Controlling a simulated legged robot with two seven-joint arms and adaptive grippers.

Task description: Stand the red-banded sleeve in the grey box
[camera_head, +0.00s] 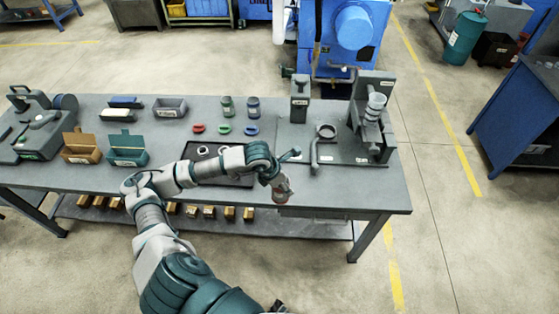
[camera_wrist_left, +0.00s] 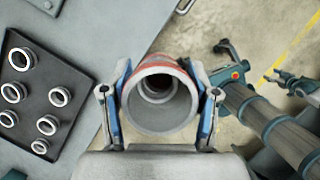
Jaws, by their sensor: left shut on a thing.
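The red-banded sleeve (camera_wrist_left: 160,103) is a hollow grey tube with a red band round its rim. My left gripper (camera_wrist_left: 160,120) is shut on it, one blue-padded finger on each side. In the head view the sleeve (camera_head: 283,188) hangs below my left gripper (camera_head: 277,180) at the front edge of the bench, right of the black tray. The grey box (camera_head: 170,107) is a small open, labelled bin at the back left of the bench, well away from the gripper. A dark tip at the bottom edge of the head view may be my right gripper (camera_head: 278,306); its fingers are unclear.
A black tray (camera_wrist_left: 38,97) holds several grey rings. Brown (camera_head: 82,147) and teal (camera_head: 127,148) lidded boxes stand at left. Red, green and blue rings lie behind the tray. A fixture (camera_head: 371,115) stands at right. Bare bench lies around the grey box.

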